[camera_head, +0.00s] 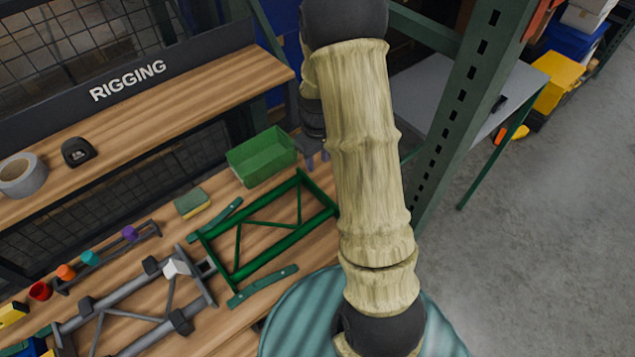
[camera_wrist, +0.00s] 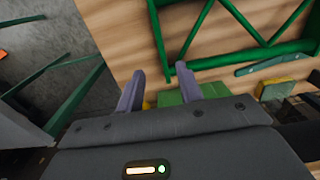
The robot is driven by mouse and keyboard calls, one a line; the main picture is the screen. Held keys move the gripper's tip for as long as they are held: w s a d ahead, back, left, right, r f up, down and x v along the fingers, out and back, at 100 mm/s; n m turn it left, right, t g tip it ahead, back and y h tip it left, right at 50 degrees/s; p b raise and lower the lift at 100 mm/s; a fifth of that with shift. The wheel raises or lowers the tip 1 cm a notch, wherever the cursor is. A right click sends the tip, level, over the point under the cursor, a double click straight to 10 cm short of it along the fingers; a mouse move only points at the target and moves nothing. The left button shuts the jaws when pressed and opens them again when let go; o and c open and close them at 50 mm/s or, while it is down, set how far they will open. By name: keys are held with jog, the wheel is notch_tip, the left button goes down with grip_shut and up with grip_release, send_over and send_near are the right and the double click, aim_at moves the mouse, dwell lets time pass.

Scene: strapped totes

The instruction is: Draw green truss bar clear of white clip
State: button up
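The green truss (camera_head: 237,284) lies on the wooden bench in the head view; its near part also shows at the top of the wrist view (camera_wrist: 158,30). The white clip (camera_head: 177,267) sits at the truss's left end, by the end of a grey truss (camera_head: 118,312). I cannot tell how tightly clip and truss meet. My gripper (camera_head: 317,158) is beyond the truss's right end, partly behind my arm. In the wrist view my gripper (camera_wrist: 160,80) has two fingers apart, with nothing between them. The truss's end bar appears just past the fingertips.
A green bin (camera_head: 262,157) and a sponge (camera_head: 192,203) stand behind the truss. Flat green strips (camera_head: 263,285) lie along its sides. A dark green rack post (camera_head: 455,120) rises right of my arm. The RIGGING shelf (camera_head: 150,95) overhangs the back.

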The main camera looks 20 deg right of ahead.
aim_at(318, 188)
notch_tip(318, 188, down, 14)
jog(key=shift+r+p, duration=0.2)
jog(key=shift+p, duration=0.75)
grip_shut()
dwell(1.0)
